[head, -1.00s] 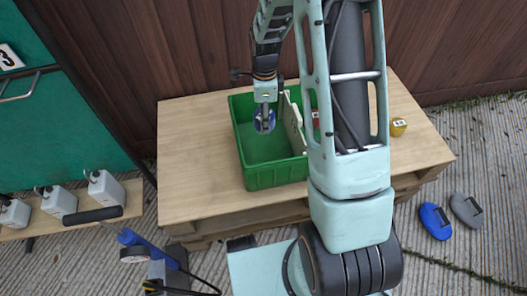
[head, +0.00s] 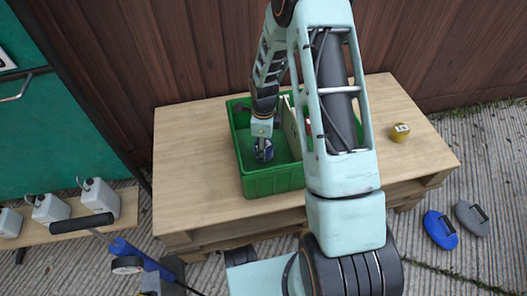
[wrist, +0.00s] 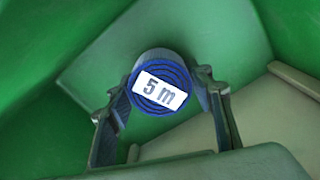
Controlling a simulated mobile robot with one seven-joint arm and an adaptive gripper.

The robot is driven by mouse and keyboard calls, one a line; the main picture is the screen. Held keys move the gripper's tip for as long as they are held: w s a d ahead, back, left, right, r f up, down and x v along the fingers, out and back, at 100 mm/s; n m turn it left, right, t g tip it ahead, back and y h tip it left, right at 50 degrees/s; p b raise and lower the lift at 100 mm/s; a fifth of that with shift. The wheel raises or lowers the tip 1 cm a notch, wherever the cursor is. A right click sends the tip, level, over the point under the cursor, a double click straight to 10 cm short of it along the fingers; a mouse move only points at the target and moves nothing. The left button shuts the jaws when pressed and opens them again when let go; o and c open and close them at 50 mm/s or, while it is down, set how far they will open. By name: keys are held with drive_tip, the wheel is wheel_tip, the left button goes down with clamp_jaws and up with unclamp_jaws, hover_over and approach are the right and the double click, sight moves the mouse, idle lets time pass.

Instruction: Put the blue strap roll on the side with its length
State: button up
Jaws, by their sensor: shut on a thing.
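The blue strap roll (wrist: 160,86) shows in the wrist view with a white label reading "5 m". My gripper (wrist: 162,100) is shut on it, one finger at each side. In the head view the roll (head: 263,151) hangs at my gripper (head: 262,144) inside the green crate (head: 272,184), in the compartment left of a cream divider (head: 290,116). I cannot tell if the roll touches the crate floor. The right compartment is mostly hidden behind my arm, and no length marking on either side is readable.
A yellow roll (head: 400,132) with a white label stands on the wooden table (head: 200,150), right of the crate. A small red thing (head: 308,127) shows partly beside my arm at the crate's right side. The table left of the crate is clear.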

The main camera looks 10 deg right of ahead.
drive_tip(key=shift+f, duration=0.6)
drive_tip(key=shift+f, duration=0.2)
drive_tip(key=o, duration=1.4)
drive_tip(key=shift+r, duration=0.1)
wheel_tip(320, 180, up, 12)
drive_tip(key=p, duration=0.4)
drive_tip(key=shift+r, duration=0.1)
